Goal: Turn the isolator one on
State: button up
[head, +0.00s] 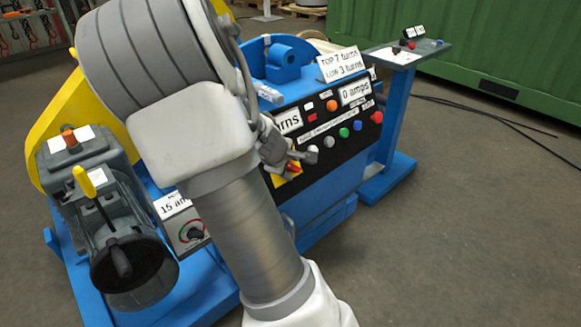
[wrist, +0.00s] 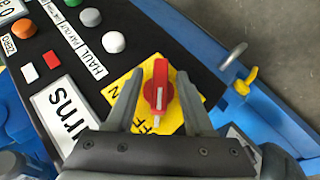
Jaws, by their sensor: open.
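The isolator is a red rotary handle (wrist: 158,75) with a white line, on a yellow plate (wrist: 193,103) in the wrist view. Part of an "ON" label shows at the plate's left, and "FF" shows by the near end of the handle, where the white line points. In the head view the isolator (head: 292,168) is partly hidden behind my gripper (head: 290,154). My gripper is open, and in the wrist view its two fingers (wrist: 158,92) stand on either side of the red handle with a gap on both sides. Contact with the plate cannot be told.
On the black panel beside the isolator are a white button (wrist: 113,42), a grey button (wrist: 90,17) and an orange button (wrist: 24,26). A yellow hook-like part (wrist: 246,79) sits on the blue frame at the right. A yellow lever (head: 85,182) stands at left.

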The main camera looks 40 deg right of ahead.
grip_shut()
